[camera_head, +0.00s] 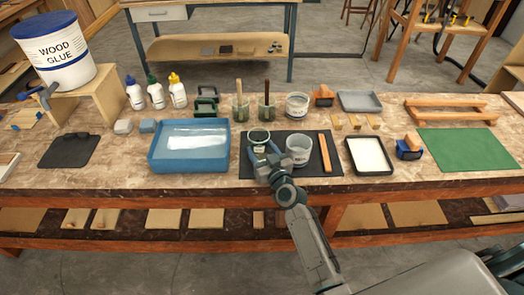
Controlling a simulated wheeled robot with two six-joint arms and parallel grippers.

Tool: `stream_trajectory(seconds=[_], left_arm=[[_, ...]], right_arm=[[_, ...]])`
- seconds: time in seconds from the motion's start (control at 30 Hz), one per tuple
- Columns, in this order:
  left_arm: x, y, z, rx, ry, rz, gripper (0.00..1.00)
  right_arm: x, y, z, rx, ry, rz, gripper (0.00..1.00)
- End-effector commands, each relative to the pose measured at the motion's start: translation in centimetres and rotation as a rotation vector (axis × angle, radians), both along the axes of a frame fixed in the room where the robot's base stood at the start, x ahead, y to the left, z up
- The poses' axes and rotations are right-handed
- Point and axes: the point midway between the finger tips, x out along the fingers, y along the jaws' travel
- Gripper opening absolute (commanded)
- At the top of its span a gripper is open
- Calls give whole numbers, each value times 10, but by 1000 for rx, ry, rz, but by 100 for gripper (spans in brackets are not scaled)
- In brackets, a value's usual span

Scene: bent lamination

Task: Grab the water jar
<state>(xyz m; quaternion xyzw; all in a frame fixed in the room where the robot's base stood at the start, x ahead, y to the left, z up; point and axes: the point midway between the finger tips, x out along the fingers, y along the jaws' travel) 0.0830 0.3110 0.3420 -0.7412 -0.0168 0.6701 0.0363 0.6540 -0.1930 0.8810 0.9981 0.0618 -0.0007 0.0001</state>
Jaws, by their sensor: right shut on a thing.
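Two small jars are at the black mat (325,168) near the front middle of the bench. One is a small round glass jar (259,136) with a dark greenish look, at the mat's left side. The other is a clear, greyish jar (299,153) just to its right, standing upright on the mat. My right gripper (260,150) reaches in from the front and is shut on the left jar, its fingers at the jar's sides. The gripper hides the jar's lower part, so I cannot tell whether it touches the mat. My left gripper is not in view.
A blue tray (153,164) lies left of the mat. A wooden stick (325,154) lies on the mat's right side. A black tray with white contents (350,158) and a blue tape dispenser (408,153) stand to the right. Brush jars (241,113) stand behind.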

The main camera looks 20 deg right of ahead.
Motion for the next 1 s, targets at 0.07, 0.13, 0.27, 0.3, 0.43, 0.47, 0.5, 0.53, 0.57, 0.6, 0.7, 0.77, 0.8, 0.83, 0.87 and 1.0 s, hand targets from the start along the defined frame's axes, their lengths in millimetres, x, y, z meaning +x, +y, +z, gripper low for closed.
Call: stream_trajectory(seconds=[0.07, 0.13, 0.27, 0.3, 0.43, 0.47, 0.5, 0.53, 0.57, 0.6, 0.7, 0.77, 0.8, 0.83, 0.87, 1.0], left_arm=[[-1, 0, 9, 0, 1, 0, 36], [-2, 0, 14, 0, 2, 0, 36], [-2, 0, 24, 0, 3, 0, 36], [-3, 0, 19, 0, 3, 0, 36], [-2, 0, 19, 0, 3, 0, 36], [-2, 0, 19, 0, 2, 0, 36], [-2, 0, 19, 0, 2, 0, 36], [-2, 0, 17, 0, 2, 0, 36], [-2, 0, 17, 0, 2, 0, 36], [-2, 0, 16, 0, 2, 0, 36], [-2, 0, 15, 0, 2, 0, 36], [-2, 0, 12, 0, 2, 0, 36], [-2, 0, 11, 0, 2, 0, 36], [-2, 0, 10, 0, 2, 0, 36], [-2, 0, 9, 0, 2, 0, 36], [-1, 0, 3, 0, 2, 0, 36]], right_arm=[[0, 0, 12, 0, -3, 0, 26], [0, 0, 17, 1, -3, 0, 26], [0, 0, 30, 0, -3, -1, 26], [-5, 1, 24, 1, -2, 0, 26], [-20, 4, 25, 1, -2, -1, 26], [-24, 5, 25, 2, -1, -1, 26], [-29, 6, 26, 2, -2, -1, 26], [-33, 7, 25, 3, -2, -1, 26], [-37, 7, 25, 3, -1, -1, 26], [-42, 8, 26, 2, -2, 0, 26], [-56, 11, 27, 1, -1, -1, 26], [-65, 13, 27, 2, -2, -1, 26], [-70, 14, 28, 2, -2, -1, 26], [-74, 14, 28, 2, -2, -1, 26], [-78, 15, 29, 1, -2, -1, 26], [-96, 19, 30, 2, -2, -1, 26]])
